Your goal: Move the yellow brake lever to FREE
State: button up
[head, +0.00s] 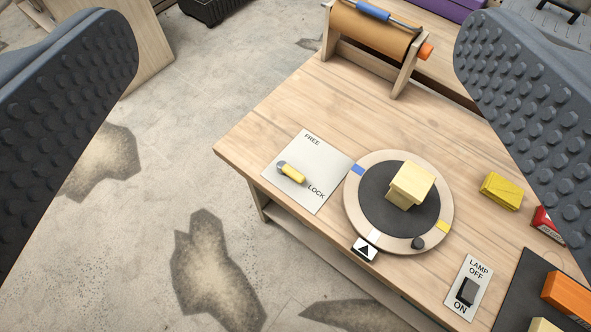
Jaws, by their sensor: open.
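The yellow brake lever (292,174) sits on a pale plate (317,192) near the left corner of the wooden bench. The lever points from its grey pivot toward the lower right, on the side of the word LOCK. The word FREE is printed near the plate's upper corner. My gripper (297,95) is open, with its two dark studded fingers wide apart at the left and right of the view. Nothing is between the fingertips, and the lever lies beyond them, untouched.
Right of the plate is a turntable (361,214) bearing a pale yellow block (411,184). A lamp switch plate (479,269), a yellow box (501,191) and an orange block (568,296) lie further right. A brown paper roll (367,31) stands at the back. Open floor lies left.

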jog(key=shift+w+f, duration=0.1)
jog(key=shift+f, duration=0.05)
jog(key=c, duration=0.5)
jog(key=shift+n+g, duration=0.6)
jog(key=shift+n, duration=0.1)
jog(key=w+f, duration=0.1)
jog(key=f, duration=0.1)
jog(key=w+f, duration=0.3)
jog(key=f, duration=0.1)
jog(key=shift+w+a+f, duration=0.2)
jog(key=shift+w+a, duration=0.2)
grip_shut()
jog(key=w+a+f+n+g, duration=0.1)
jog(key=w+f+n+g, duration=0.1)
jog(key=f, duration=1.1)
jog(key=w+a+f+n+g+p, duration=0.1)
jog(key=w+f+n+g, duration=0.1)
jog(key=f, duration=1.2)
jog(key=w+a+f+n+g, duration=0.1)
jog(key=w+f+n+g, duration=0.1)
jog(key=f, duration=1.1)
jog(key=shift+w+f+n+g, duration=0.4)
jog(key=shift+w+n, duration=0.4)
jog(key=shift+w, duration=0.25)
